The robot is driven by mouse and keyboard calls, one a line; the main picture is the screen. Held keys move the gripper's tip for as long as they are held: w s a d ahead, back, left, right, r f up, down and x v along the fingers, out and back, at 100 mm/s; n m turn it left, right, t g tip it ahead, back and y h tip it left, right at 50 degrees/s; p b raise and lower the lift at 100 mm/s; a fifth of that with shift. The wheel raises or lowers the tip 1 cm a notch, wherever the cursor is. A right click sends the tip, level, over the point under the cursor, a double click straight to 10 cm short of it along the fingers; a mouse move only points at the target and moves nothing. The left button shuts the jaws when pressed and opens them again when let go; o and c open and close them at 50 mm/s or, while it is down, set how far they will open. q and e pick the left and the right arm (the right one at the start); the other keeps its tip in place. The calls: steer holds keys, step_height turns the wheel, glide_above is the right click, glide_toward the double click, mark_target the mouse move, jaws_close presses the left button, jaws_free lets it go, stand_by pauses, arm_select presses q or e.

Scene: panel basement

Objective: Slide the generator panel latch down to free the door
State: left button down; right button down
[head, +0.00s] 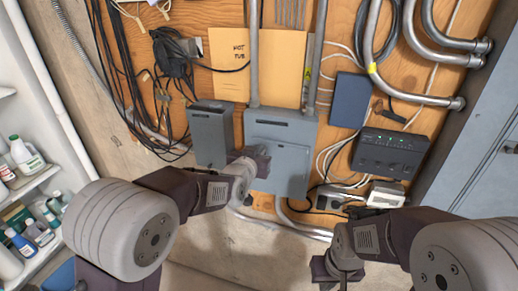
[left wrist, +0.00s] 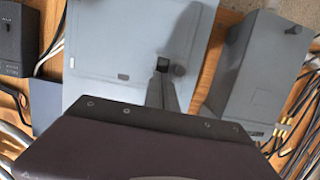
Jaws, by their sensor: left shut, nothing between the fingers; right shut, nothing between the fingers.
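A grey panel box (head: 283,165) with a closed front is mounted on the wooden board in the middle of the head view. The left wrist view shows its front (left wrist: 110,50) close up. My left gripper (head: 262,154) is shut and empty, its tip in front of the lower left part of the box. In the left wrist view the gripper (left wrist: 165,75) ends at a small dark block; I cannot tell whether this is the latch or the fingertips, nor whether they touch. My right gripper (head: 328,270) is shut and empty, low and away from the panel.
A narrower grey box (head: 210,135) stands just left of the panel. A blue box (head: 349,100) and a black device with green lights (head: 389,152) are on the right. Conduits and loose cables surround them. Shelves with bottles (head: 25,155) are at far left.

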arm_select(q)
steer(key=s+a+b, duration=0.2)
steer(key=s, duration=0.4)
steer(key=shift+s, duration=0.35)
steer(key=shift+a+b, duration=0.15)
steer(key=shift+b, duration=0.2)
